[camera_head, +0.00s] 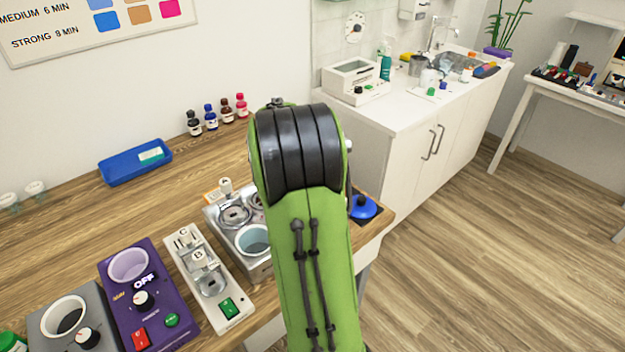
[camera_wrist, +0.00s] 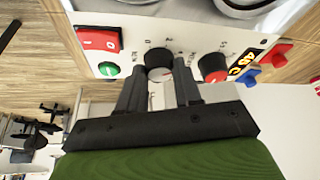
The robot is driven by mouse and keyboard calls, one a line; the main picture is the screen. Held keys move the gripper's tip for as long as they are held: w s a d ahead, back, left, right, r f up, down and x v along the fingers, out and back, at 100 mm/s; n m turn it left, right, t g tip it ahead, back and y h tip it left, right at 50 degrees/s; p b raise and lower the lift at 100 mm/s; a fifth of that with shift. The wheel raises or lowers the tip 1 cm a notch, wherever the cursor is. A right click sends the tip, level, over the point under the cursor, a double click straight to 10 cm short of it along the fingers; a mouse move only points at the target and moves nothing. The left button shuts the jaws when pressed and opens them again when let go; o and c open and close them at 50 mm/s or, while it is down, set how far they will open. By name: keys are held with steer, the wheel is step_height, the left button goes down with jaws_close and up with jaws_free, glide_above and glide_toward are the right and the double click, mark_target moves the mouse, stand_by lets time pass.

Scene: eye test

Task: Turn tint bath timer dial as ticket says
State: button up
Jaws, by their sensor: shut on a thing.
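In the wrist view, my gripper (camera_wrist: 160,78) is shut on a black dial with a pale face (camera_wrist: 159,70), one finger on each side. The dial sits on the pale front panel (camera_wrist: 128,38) of the tint bath, with small scale marks around it that are too blurred to read fully. In the head view, the silver bath unit (camera_head: 262,268) with round wells is partly hidden behind my green arm, which also hides the gripper and dial. A small pale card (camera_head: 151,155), perhaps the ticket, lies in a blue tray (camera_head: 128,178); its writing is unreadable.
A second dial with a red face (camera_wrist: 213,68) and an amber display (camera_wrist: 245,62) are right of the held dial. A red switch (camera_wrist: 100,39) and green button (camera_wrist: 108,69) are left. A wall chart (camera_head: 95,45) reads MEDIUM 6 MIN, STRONG 8 MIN. A purple unit (camera_head: 165,285) stands left.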

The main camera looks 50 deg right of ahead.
steer(key=shift+w+m, duration=0.1)
steer(key=shift+m, duration=0.5)
steer(key=shift+m+g, duration=0.3)
steer(key=o, duration=1)
steer(key=shift+o, duration=0.2)
steer(key=p+v, duration=0.4)
steer(key=v, duration=1.1)
steer(key=shift+r+p, duration=0.35)
steer(key=shift+r, duration=0.05)
steer(key=shift+a, duration=0.15)
